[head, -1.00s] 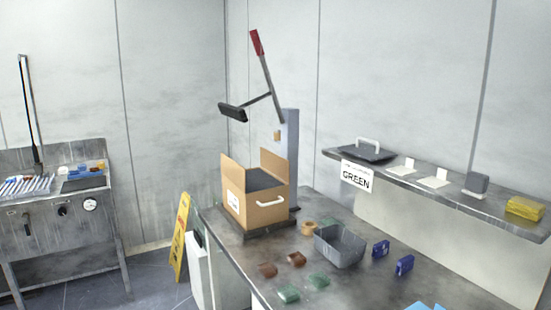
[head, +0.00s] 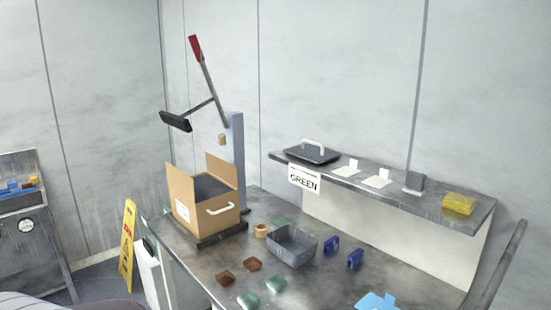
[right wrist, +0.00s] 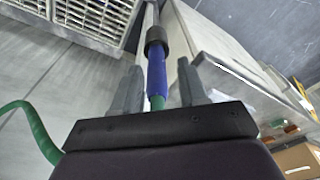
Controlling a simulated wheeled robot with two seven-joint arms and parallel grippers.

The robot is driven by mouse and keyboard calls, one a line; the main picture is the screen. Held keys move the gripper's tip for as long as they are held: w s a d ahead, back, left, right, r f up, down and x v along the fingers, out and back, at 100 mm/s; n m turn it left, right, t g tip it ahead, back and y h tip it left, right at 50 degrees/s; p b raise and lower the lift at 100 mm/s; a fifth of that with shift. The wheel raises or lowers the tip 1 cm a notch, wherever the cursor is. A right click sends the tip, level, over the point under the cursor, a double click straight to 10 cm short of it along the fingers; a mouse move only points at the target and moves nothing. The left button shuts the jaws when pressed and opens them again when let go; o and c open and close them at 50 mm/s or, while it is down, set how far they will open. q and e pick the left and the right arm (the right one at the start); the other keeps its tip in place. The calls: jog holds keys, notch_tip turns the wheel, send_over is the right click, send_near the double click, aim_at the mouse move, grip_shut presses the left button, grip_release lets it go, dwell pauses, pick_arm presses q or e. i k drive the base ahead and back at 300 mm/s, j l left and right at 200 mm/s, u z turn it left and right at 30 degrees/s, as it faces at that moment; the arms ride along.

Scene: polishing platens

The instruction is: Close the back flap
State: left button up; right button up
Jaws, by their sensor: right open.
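The cardboard box (head: 190,221) stands open on a dark base at the table's far left corner. One flap (head: 180,187) stands up on its left side and another flap (head: 222,169) stands up at its back right. A dark surface shows inside, and a white handle is on the front right face. In the right wrist view, a box corner (right wrist: 299,160) shows at the lower right. My right gripper (right wrist: 160,82) is open there, away from the box. A blue-sleeved wand (right wrist: 157,76) with a green hose shows between its fingers; I cannot tell whether they touch. My left gripper is in neither view.
A red-handled lever press (head: 205,80) rises behind the box. A grey bin (head: 291,247), blue boxes (head: 331,245) and red and green pieces lie on the table. A shelf (head: 440,204) runs along the back. A yellow floor sign (head: 128,245) stands left of the table.

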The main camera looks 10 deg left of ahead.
aim_at(223, 170)
jog(key=i+j+z, duration=0.25)
jog(key=j, duration=0.25)
jog(key=i+j+z, duration=0.1)
jog(key=j+z, duration=0.2)
jog(key=j, duration=0.2)
jog(key=i+j+z, duration=0.1)
jog(key=j+z, duration=0.15)
jog(key=j, duration=0.3)
jog(key=j+z, duration=0.3)
jog(key=j, duration=0.25)
jog(key=j+z, duration=0.15)
jog(key=j, duration=3.35)
